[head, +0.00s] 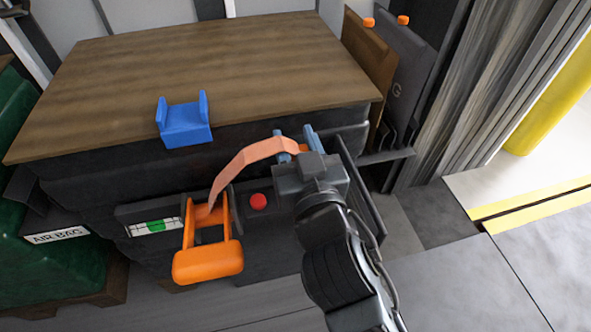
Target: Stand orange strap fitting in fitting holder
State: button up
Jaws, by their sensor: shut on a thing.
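My gripper (296,146) is shut on the orange strap fitting (303,148), in front of the right part of the wooden top's front edge. Only a small part of the fitting shows between the blue-grey fingers; my wrist hides the rest. A pale orange strap (248,157) runs from it, arching down left to an orange-handled frame (208,262). A blue holder (187,125) with two upright side walls, apparently the fitting holder, sits at the wooden top's front edge, left of my gripper. It looks empty and is apart from the fitting.
The wooden top (220,70) is otherwise clear. A red button (258,202) and a green-marked gauge (155,227) are on the dark front below. Brown and grey panels (400,75) with orange tabs stand at the right. A green bag labelled AIR BAG (40,265) is at the left.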

jog(key=shift+f+b, duration=1.1)
jog(key=shift+f, duration=1.4)
jog(key=shift+f+b, duration=0.3)
jog(key=o, duration=1.1)
jog(key=shift+r, duration=0.1)
jog(key=shift+r+p, duration=0.2)
jog(key=shift+p, duration=0.1)
jog(key=v, duration=1.2)
